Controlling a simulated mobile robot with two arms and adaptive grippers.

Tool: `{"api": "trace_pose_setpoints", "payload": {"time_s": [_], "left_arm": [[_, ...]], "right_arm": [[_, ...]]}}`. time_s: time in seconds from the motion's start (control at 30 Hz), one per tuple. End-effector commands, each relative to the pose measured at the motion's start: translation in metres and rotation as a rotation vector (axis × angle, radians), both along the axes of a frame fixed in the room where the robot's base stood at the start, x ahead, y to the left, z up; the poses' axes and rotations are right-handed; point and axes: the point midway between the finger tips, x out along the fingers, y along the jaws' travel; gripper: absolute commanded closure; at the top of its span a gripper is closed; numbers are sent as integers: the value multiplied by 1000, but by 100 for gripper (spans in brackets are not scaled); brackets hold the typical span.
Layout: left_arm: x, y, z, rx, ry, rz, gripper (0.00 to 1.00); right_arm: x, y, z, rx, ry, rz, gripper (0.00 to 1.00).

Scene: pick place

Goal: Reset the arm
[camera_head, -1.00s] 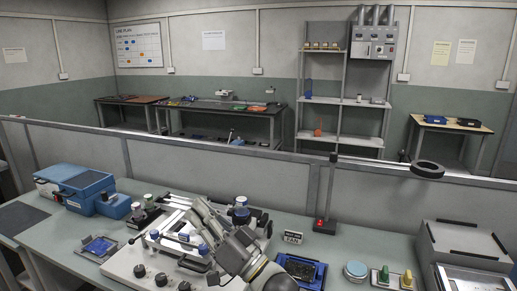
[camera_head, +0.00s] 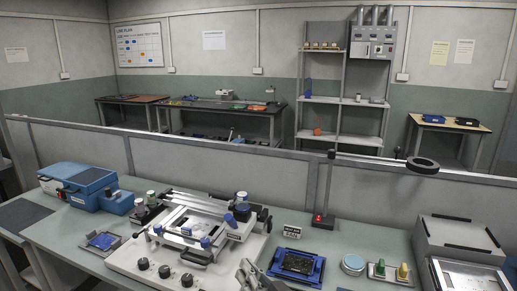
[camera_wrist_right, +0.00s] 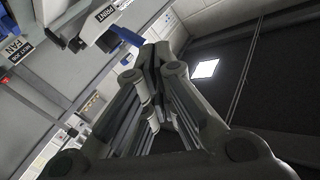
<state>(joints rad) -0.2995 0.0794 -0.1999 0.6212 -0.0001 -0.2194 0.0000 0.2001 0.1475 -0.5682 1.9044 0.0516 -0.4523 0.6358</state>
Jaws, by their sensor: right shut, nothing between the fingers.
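My right gripper (camera_head: 250,270) shows at the bottom edge of the head view, in front of the bench. Only its front part is in frame there; the rest of the arm is cut off. In the right wrist view its fingers (camera_wrist_right: 156,52) are together with nothing between them. The gripper is apart from the printer-like machine (camera_head: 190,235) with the white base and from the blue tray (camera_head: 318,270) holding a dark board. My left gripper is not in view.
A blue case (camera_head: 85,185) stands at the bench's left. A ring lamp (camera_head: 422,164) overhangs the bench. A low partition (camera_head: 230,178) runs behind.

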Motion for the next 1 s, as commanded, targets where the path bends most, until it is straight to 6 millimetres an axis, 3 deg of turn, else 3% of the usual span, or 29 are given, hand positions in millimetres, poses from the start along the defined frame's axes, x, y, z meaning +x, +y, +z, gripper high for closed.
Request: {"api": "trace_pose_setpoints", "payload": {"time_s": [0.03, 0.2, 0.33, 0.5, 0.83, 1.0], "left_arm": [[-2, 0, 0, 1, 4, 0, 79], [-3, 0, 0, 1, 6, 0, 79], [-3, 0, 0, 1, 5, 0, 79], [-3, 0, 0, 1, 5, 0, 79], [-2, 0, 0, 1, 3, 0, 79], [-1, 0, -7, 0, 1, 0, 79]], "right_arm": [[-14, -19, -27, -58, 77, -41, 100], [-74, -88, -106, -300, 338, -134, 100], [-136, -138, -152, -475, 537, -152, 100], [-204, -180, -182, -629, 727, -136, 100], [-309, -234, -200, -819, 995, -67, 100], [-297, -231, -243, -821, 1005, -59, 100]]}}
